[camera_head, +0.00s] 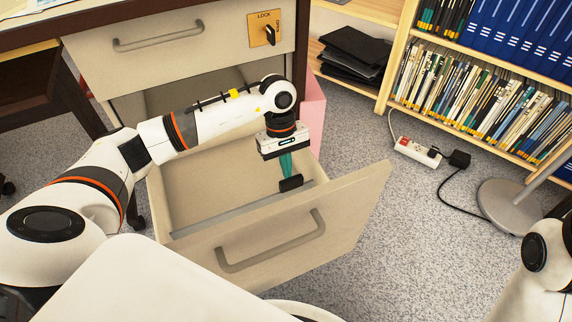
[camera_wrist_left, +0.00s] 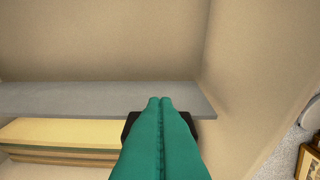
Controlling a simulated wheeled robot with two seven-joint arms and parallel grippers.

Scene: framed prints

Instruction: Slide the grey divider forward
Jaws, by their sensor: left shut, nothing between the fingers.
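The grey divider (camera_head: 235,208) is a thin strip lying across the open drawer (camera_head: 215,180), close behind its front panel. It also shows in the left wrist view (camera_wrist_left: 65,98) as a grey band. A small black piece (camera_head: 291,184) sits at its right part; in the left wrist view my fingers cover most of it. My left gripper (camera_head: 287,168) points down into the drawer, its teal fingers shut and empty. The fingertips (camera_wrist_left: 159,100) overlap the divider in the wrist view; whether they touch it I cannot tell. My right gripper is out of view.
The drawer front with its handle (camera_head: 270,243) stands toward me. A closed drawer with a lock plate (camera_head: 264,29) is above. A pink object (camera_head: 312,110) stands beside the cabinet. A yellowish layered stack (camera_wrist_left: 60,135) lies beside the divider.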

